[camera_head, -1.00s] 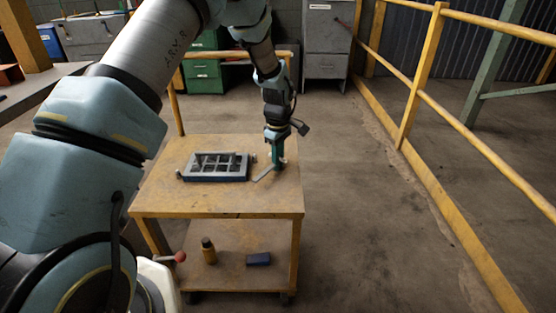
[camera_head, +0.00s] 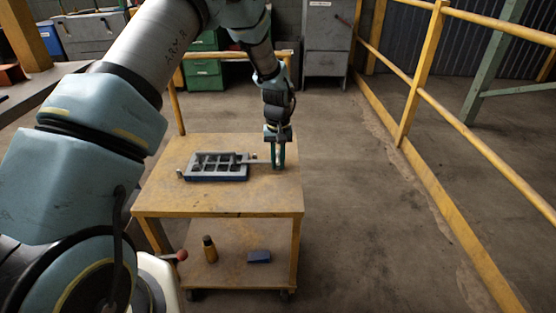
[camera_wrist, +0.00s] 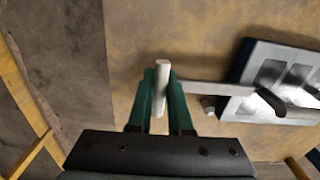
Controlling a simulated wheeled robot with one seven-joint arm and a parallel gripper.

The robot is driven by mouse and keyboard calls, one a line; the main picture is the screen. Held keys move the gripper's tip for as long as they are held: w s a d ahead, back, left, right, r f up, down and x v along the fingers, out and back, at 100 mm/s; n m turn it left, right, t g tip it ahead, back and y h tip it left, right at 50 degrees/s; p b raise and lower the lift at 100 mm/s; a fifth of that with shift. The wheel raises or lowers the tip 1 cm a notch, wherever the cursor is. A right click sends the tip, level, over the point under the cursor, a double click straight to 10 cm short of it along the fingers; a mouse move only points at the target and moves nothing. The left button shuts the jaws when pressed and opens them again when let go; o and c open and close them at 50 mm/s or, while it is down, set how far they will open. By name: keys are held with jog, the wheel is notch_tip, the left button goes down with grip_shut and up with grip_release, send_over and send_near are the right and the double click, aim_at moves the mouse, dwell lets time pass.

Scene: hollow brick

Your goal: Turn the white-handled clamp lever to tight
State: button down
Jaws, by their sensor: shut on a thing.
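The clamp lever's white handle (camera_wrist: 161,88) stands up between the two green fingers of my gripper (camera_wrist: 162,92) in the wrist view. My gripper is shut on it. The flat grey lever arm (camera_wrist: 205,89) runs from the handle to the right, to the grey mould (camera_wrist: 268,75). In the head view my gripper (camera_head: 278,164) is low over the table, right of the mould (camera_head: 216,166). The lever arm (camera_head: 257,161) runs nearly level across the picture between them. The handle is mostly hidden by the fingers there.
The mould lies on a yellow worn cart table (camera_head: 230,202). A brown bottle (camera_head: 210,250) and a dark blue block (camera_head: 259,256) are on its lower shelf. A yellow railing (camera_head: 430,100) stands to the right, with clear floor between.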

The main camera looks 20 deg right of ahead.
aim_at(278, 155)
jog(key=shift+m, duration=1.1)
jog(key=c, duration=0.8)
grip_release()
jog(key=shift+c, duration=0.2)
jog(key=shift+r, duration=0.1)
notch_tip(278, 155, up, 11)
jog(key=shift+f, duration=0.2)
